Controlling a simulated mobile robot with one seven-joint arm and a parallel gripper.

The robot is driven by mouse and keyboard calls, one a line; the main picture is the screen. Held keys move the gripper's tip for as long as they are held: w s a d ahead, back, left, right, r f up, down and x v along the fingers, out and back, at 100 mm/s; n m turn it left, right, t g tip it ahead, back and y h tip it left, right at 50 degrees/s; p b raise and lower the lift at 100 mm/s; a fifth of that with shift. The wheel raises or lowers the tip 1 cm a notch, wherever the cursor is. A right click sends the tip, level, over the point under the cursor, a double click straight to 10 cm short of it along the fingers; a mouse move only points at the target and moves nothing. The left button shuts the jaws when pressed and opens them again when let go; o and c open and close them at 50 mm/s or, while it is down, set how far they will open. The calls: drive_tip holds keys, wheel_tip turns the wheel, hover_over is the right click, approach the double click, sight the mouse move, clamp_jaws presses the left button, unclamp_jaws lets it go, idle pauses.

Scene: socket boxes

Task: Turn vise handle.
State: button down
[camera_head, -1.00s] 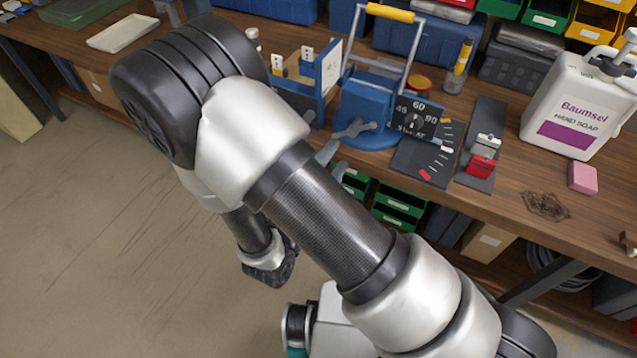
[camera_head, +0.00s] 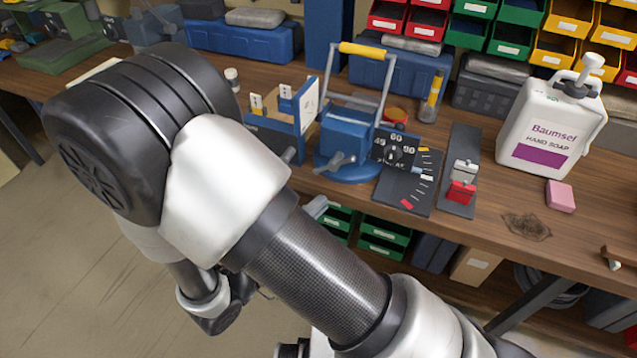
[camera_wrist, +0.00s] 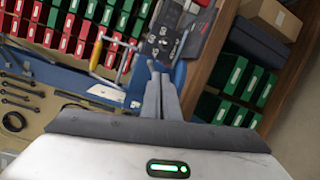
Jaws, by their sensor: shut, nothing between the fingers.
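A blue vise (camera_head: 271,137) stands at the bench's front edge in the head view, with upright plates at its jaws and a grey screw end (camera_head: 290,155) facing front. Its blue body also shows in the wrist view, left of my fingers. A grey piece sticks out past my forearm just below the screw end; I cannot tell whether it is the vise handle or my fingertips. Contact with the handle cannot be seen.
A blue tool (camera_head: 345,135) with a yellow-topped frame, a grey lever and a dial stands right of the vise. A red switch (camera_head: 461,190), soap jug (camera_head: 550,125) and pink block (camera_head: 560,196) are farther right. Green bins (camera_head: 385,240) sit under the bench.

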drive_tip(key=w+a+r+m+g+y+p, duration=0.1)
drive_tip(key=w+r+m+g+y, duration=0.3)
drive_tip(key=r+m, duration=0.45)
drive_tip(key=w+r+m+g+y+p, duration=0.1)
drive_tip(key=w+r+m+g+y, duration=0.1)
drive_tip(key=w+r+m+g, duration=0.6)
drive_tip(key=t+b, duration=0.1)
drive_tip(key=b, duration=0.1)
approach(352, 160)
drive_tip(key=w+f, duration=0.1)
drive_tip(key=f, duration=0.1)
drive_tip(key=w+f, duration=0.1)
drive_tip(key=f, duration=0.2)
drive_tip(key=shift+w+d+f, duration=0.35)
drive_tip(key=shift+w+f, duration=0.05)
drive_tip(key=shift+d+f+m+b, duration=0.1)
drive_tip(key=shift+m+b, duration=0.15)
drive_tip(key=shift+b, duration=0.1)
drive_tip(key=shift+s+d+y+b, duration=0.1)
drive_tip(key=shift+d+y+b, duration=0.05)
drive_tip(key=shift+y+b, duration=0.25)
drive_tip(key=shift+d+t+b, duration=0.15)
drive_tip(key=shift+t+b, duration=0.15)
